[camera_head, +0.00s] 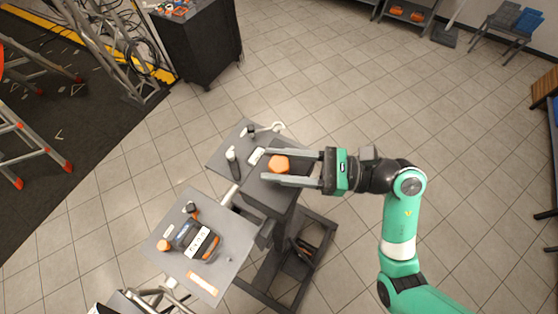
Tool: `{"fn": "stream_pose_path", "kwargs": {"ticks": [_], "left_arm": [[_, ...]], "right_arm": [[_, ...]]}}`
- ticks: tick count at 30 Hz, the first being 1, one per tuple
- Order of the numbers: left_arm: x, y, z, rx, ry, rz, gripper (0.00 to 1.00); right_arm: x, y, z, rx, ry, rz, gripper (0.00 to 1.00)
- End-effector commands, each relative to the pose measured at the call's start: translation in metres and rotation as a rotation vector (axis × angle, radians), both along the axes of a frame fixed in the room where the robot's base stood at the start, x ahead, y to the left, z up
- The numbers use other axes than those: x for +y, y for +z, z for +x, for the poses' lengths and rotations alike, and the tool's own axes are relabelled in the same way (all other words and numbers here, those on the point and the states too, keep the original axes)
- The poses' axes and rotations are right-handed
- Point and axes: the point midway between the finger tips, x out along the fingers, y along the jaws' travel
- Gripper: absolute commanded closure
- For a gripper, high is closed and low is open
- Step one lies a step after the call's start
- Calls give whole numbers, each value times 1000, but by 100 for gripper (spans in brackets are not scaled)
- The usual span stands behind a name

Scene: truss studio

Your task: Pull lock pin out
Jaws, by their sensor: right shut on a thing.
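An orange knob (279,163), which looks like the head of the lock pin, sits above the top of a dark grey stand. My right gripper (267,167) comes in from the right, with one finger on the far side of the knob and one on the near side. It is shut on the orange knob. Any pin shaft below the knob is hidden. My left gripper is not in view.
A grey panel (222,236) at the front left carries a dark device with a white label (200,242) and a smaller orange knob (164,245). Behind it, a second plate holds a black-and-white handle (233,161) and a white hook (270,128). A dark cabinet (200,45) stands further back. The floor at right is mostly clear.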

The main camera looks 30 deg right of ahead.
Motion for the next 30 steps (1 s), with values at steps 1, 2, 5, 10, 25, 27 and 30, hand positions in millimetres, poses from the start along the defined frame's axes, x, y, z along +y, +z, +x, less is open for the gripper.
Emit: {"fn": "stream_pose_path", "kwargs": {"ticks": [1, 2, 5, 10, 25, 27, 30], "left_arm": [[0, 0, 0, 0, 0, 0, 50], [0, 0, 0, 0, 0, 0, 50], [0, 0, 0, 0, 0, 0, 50], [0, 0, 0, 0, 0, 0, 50], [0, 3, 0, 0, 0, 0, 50], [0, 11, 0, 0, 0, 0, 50], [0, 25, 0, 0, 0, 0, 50]], "right_arm": [[0, 0, 0, -1, 1, 1, 100], [0, 0, 0, -1, 1, 1, 100], [0, 0, 0, -1, 1, 1, 100], [0, 0, 0, -1, 1, 1, 100], [0, 4, 0, -1, 1, 0, 100], [0, 14, 0, -2, 1, 0, 100], [0, 31, 0, -3, 1, -1, 100]]}}
